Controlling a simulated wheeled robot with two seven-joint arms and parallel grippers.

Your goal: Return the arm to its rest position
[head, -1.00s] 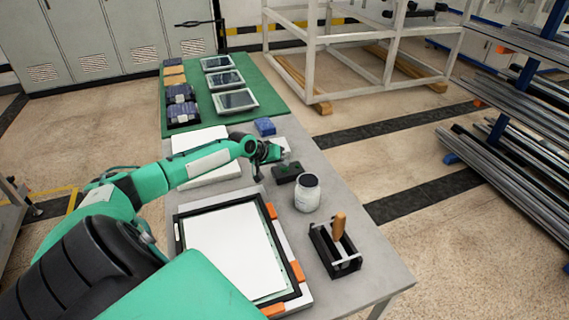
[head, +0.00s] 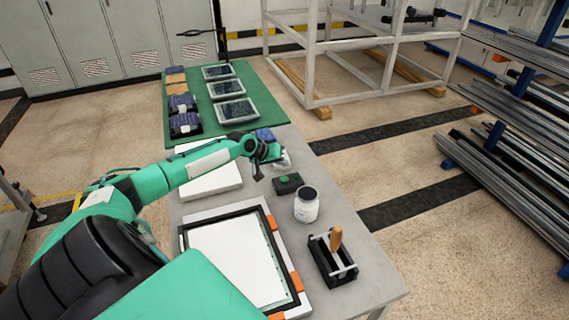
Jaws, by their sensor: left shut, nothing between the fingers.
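My left arm, green with black joints, comes in from the left and reaches over the grey table (head: 372,268). My left gripper (head: 259,176) is small and dark at its end, shut and empty, pointing down above the table. It is left of a black box with a green button (head: 287,183). A crumpled white item (head: 283,160) shows just beyond the gripper; whether they touch is unclear. My right gripper is not in view.
A black-framed board with a white sheet (head: 235,258), a white jar (head: 307,205) and a black holder with a wooden-handled tool (head: 333,260) occupy the near table. A white slab (head: 212,181) lies under the arm. Trays (head: 235,110) sit on the green mat (head: 260,107).

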